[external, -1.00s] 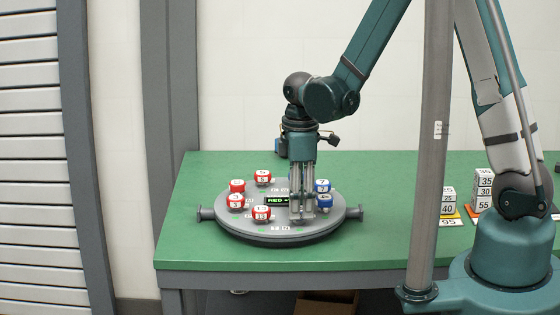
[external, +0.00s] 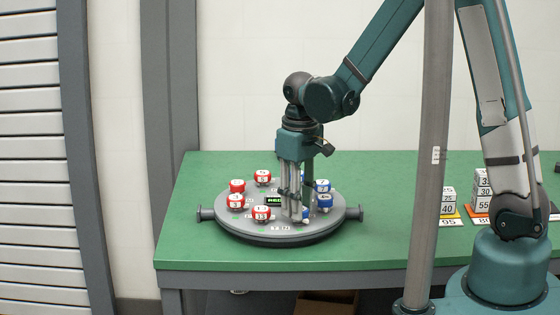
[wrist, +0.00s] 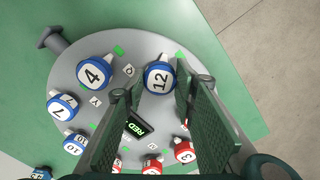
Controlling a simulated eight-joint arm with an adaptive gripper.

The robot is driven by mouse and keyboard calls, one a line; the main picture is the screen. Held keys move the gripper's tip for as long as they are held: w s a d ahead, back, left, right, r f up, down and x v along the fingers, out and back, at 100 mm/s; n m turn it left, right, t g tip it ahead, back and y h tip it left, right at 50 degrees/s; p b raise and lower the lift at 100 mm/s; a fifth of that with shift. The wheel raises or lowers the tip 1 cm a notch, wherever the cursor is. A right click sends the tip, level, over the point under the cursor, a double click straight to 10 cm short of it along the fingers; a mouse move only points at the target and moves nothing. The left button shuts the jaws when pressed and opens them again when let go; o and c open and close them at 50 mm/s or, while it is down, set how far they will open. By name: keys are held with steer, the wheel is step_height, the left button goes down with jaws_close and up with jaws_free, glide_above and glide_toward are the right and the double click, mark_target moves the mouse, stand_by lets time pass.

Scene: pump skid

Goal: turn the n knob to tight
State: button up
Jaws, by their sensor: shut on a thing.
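A round grey turntable-like panel (external: 240,224) lies on the green bench with a ring of red and blue numbered knobs. My gripper (external: 297,218) points straight down at the panel's front right. In the wrist view its two fingers (wrist: 150,84) stand on either side of the blue knob 12 (wrist: 158,78), shut on it. In the external view the fingers mostly hide this knob, with a little blue (external: 306,212) showing beside them. Small letter labels sit by the knobs, but I cannot tell which letter belongs to the held one.
Blue knob 4 (wrist: 93,71) is beside the held knob. Red knobs (external: 236,201) stand on the panel's left side. A small display (wrist: 138,129) reads RED in green. Side handles (external: 206,214) stick out from the panel. Numbered blocks (external: 448,202) stand on the bench at right.

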steer(key=m+b, duration=0.1)
steer(key=m, duration=0.5)
steer(key=shift+b, duration=0.3)
steer(key=o, duration=0.9)
steer(key=shift+r, duration=0.15)
step_height(320, 180, up, 12)
stand_by(0.7)
stand_by(0.3)
